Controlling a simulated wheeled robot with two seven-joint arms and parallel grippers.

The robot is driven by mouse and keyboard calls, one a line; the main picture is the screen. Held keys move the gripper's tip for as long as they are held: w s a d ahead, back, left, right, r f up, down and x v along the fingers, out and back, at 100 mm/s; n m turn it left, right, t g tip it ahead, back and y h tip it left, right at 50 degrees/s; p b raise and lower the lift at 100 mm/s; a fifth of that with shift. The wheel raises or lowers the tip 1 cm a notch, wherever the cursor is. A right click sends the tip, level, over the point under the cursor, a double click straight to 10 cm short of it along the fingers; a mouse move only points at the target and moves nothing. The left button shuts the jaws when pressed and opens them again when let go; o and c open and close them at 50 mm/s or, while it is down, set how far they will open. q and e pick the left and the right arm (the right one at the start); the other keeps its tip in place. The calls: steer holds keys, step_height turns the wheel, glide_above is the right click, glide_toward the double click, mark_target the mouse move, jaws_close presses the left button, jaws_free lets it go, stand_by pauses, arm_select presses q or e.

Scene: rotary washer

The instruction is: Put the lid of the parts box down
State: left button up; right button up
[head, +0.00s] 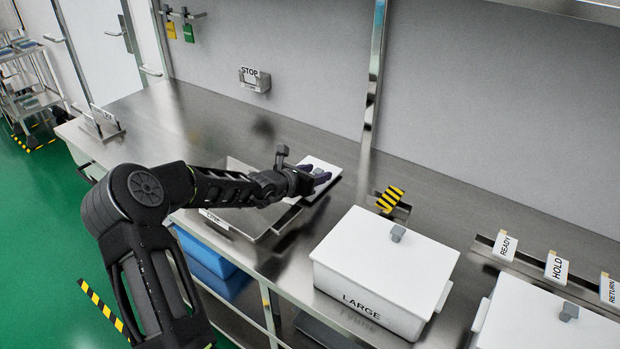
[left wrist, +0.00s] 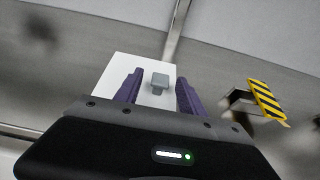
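A small white lid (head: 326,166) with a grey knob is at the counter, right of the open metal tray; my gripper partly covers it. The left wrist view shows the lid (left wrist: 118,72) and its knob (left wrist: 159,83). My left gripper (head: 318,176) is over the lid. Its purple fingers (left wrist: 160,92) are apart, one on each side of the knob, with a narrow gap visible on both sides. I cannot tell whether the lid lies flat on the counter. My right gripper is not in view.
An open metal tray (head: 232,224) with a front label lies under my left forearm. A white box marked LARGE (head: 372,262) with a lid stands to the right, another lidded white box (head: 540,318) beyond it. A striped yellow-black tag (head: 390,198) stands behind.

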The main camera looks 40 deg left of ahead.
arm_select(q)
jaws_close()
stand_by(0.3)
steer(key=shift+r, duration=0.1)
step_height(320, 180, up, 10)
steer(key=p, duration=0.3)
stand_by(0.8)
